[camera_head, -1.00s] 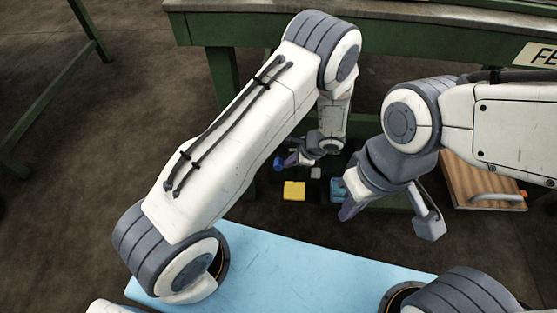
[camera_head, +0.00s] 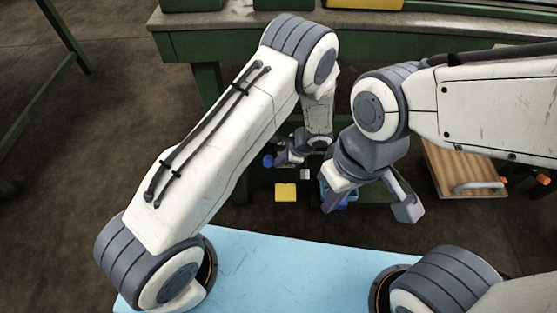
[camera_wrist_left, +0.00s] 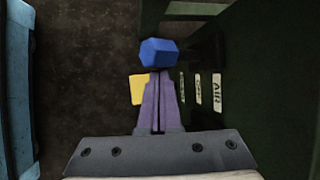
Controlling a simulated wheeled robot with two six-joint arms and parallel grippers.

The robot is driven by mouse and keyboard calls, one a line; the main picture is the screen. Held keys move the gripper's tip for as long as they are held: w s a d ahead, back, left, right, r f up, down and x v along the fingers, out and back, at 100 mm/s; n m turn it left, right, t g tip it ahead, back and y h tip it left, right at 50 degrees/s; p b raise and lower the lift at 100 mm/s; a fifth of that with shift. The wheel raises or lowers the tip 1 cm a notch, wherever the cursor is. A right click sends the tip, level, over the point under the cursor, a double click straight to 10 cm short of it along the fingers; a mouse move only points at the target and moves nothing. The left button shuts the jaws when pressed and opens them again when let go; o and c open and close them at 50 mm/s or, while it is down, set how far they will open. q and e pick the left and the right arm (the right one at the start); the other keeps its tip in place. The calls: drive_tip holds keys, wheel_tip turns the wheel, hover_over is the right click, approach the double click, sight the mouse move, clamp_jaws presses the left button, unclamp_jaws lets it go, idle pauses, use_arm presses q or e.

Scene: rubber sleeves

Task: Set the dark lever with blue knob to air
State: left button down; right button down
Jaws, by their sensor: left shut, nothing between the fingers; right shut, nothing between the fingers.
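The blue knob (camera_head: 267,161) shows at the lower middle of the head view, under the bench's front edge. In the left wrist view the blue knob (camera_wrist_left: 158,52) sits just past the tips of my left gripper (camera_wrist_left: 158,76); I cannot tell whether they touch. The dark lever shaft is not distinguishable. A plate reading AIR (camera_wrist_left: 217,92) is on the dark panel to the right, beside a plate that seems to read OFF (camera_wrist_left: 198,90). My left gripper (camera_head: 282,158) is shut and empty. My right gripper (camera_head: 332,201) is shut and empty, lower right of the knob.
A yellow block (camera_head: 286,192) lies below the knob. A blue container (camera_head: 347,198) is partly hidden behind my right gripper. The green bench (camera_head: 190,45) stands behind, and a wooden drawer front with a handle (camera_head: 450,165) is at right. A light blue surface (camera_head: 260,265) is in front.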

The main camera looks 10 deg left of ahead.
use_arm(q)
drive_tip(key=shift+a+r, duration=0.1)
drive_tip(key=p+v, duration=0.4)
drive_tip(key=v, duration=0.6)
drive_tip(key=shift+d, duration=0.25)
drive_tip(key=shift+r, duration=0.2)
drive_tip(key=s+r+n+h, duration=0.1)
drive_tip(key=s+r+n, duration=0.1)
drive_tip(key=s+r, duration=0.45)
drive_tip(key=s+r+n+h, duration=0.1)
drive_tip(key=s+r+n, duration=0.15)
drive_tip(key=r, duration=0.75)
drive_tip(key=s+a+r+n+g+h, duration=0.15)
drive_tip(key=s+r, duration=0.25)
drive_tip(key=s, duration=0.4)
drive_tip(key=s+r+n+h, duration=0.2)
drive_tip(key=s+r+h, duration=0.15)
drive_tip(key=s, duration=0.35)
wheel_tip(320, 180, up, 36)
drive_tip(key=p, duration=3.6)
drive_tip(key=shift+s+y+p, duration=0.2)
drive_tip(key=shift+y+p, duration=0.1)
drive_tip(key=shift+p, duration=0.1)
drive_tip(key=shift+r, duration=0.15)
